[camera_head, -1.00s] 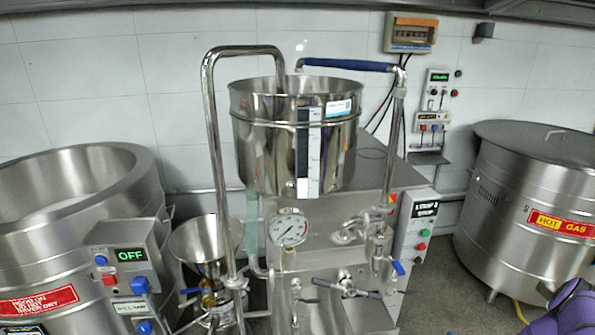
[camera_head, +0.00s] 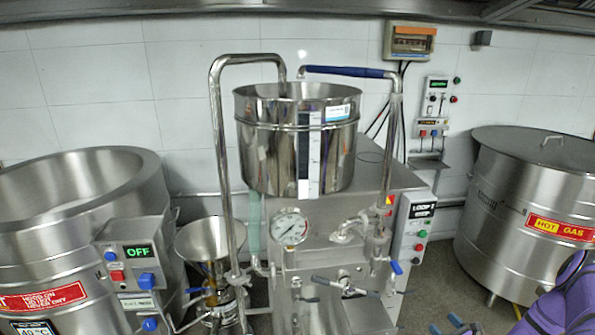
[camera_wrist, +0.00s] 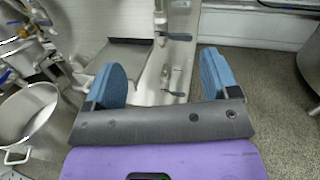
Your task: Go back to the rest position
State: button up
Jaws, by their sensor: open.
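My gripper (camera_wrist: 160,88) shows in the wrist view, its two blue fingers spread wide with nothing between them. Beyond the fingers is the lower front of the steel mill (camera_wrist: 135,25), with valve handles and a tray. In the head view only a purple part of my arm shows at the bottom right corner; the gripper itself is out of that picture. The mill's steel hopper (camera_head: 265,155) stands in the middle, with a round gauge (camera_head: 290,227) below it. The gripper is apart from the mill.
A lidded vessel labelled HOT GAS (camera_head: 500,225) stands at right. A steel pot (camera_wrist: 28,120) is at left in the wrist view.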

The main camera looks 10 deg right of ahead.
jog(key=w+a+r+n+g+y, duration=0.25)
jog(key=a+r+n+g, duration=0.2)
jog(key=r, duration=0.65)
jog(key=w+a+r+n+g+y, duration=0.2)
jog(key=a+r+n+g+y, duration=0.15)
jog(key=r+n, duration=0.45)
jog(key=w+a+r+n+g+y, duration=0.2)
jog(key=a+r+n+g+y, duration=0.1)
jog(key=r, duration=1)
jog(key=s+a+r+n+g+h, duration=0.25)
jog(key=s+a+r+n, duration=0.2)
jog(key=r, duration=0.45)
jog(key=s+a+r+n+g+h, duration=0.1)
jog(key=s+a+r+n+g, duration=0.25)
jog(key=a+r, duration=0.4)
jog(key=s+a+r+n+t+h, duration=0.1)
jog(key=s+r+n+h, duration=0.1)
jog(key=s+r, duration=0.3)
jog(key=s+a+r+n+t+h, duration=0.1)
jog(key=s+r+h, duration=0.4)
jog(key=s, duration=0.7)
jog(key=s+a+r+n+t+h, duration=0.1)
jog(key=s+r+n+t+h, duration=0.1)
jog(key=s+r+n, duration=0.3)
jog(key=shift+s+r+h, duration=0.65)
jog(key=shift+s+r, duration=0.55)
jog(key=shift+s, duration=1.1)
